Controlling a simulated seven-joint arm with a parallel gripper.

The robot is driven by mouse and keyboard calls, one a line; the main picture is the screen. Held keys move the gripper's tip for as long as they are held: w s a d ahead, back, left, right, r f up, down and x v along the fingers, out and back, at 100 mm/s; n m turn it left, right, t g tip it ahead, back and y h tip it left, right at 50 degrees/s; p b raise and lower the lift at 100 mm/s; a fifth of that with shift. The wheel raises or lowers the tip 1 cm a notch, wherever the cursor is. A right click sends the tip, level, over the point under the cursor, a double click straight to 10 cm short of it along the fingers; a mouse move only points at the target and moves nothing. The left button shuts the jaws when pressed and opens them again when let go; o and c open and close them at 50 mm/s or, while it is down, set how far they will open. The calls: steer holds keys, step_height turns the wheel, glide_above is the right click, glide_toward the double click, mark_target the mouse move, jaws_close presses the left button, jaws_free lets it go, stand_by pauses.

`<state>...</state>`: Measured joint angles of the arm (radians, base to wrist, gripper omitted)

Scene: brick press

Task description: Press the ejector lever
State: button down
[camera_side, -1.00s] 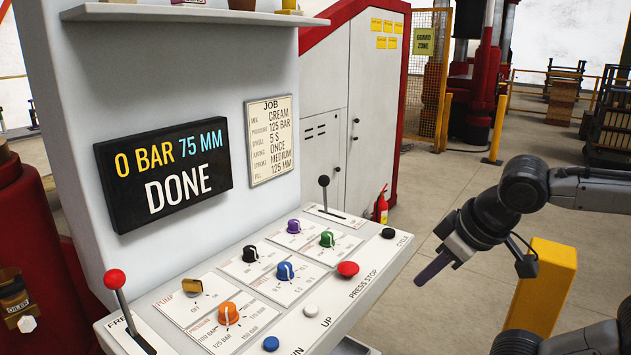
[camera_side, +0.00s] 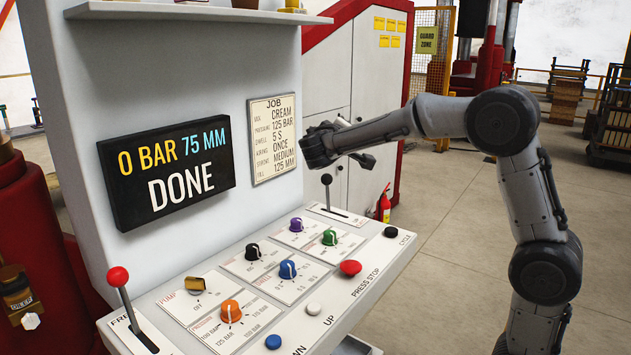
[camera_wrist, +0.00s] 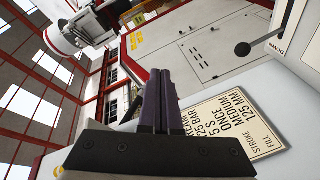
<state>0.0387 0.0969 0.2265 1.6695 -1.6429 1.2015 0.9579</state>
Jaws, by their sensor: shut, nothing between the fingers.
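Two levers stand on the sloping panel, and I cannot read which is the ejector lever. The black-knobbed lever (camera_side: 326,193) stands upright in a slotted plate at the panel's far end. It also shows at the upper right of the wrist view (camera_wrist: 244,49), beside the word DOWN. The red-knobbed lever (camera_side: 122,294) leans at the near left end. My gripper (camera_side: 317,148) is above and slightly left of the black-knobbed lever, in front of the job card, apart from both levers. In the wrist view its purple fingers (camera_wrist: 160,75) are together and empty.
The display (camera_side: 170,171) reads 0 BAR, 75 MM, DONE. The job card (camera_side: 271,138) is on the wall behind my gripper. Several knobs and buttons, including a red button (camera_side: 350,267), cover the panel. A shelf (camera_side: 200,14) juts out above. Open floor lies to the right.

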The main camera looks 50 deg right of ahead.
mark_target(328, 191)
steer(key=w+f+n+t, duration=0.3)
steer(key=w+f+n, duration=0.3)
steer(key=w+f, duration=1)
step_height(328, 191, down, 4)
steer(key=shift+d+r+n+h, duration=0.15)
steer(key=shift+d+n+h, duration=0.15)
steer(key=shift+d, duration=0.15)
steer(key=d, duration=0.9)
steer(key=shift+w+d, duration=0.2)
steer(key=shift+w, duration=0.2)
steer(key=shift+r, duration=0.1)
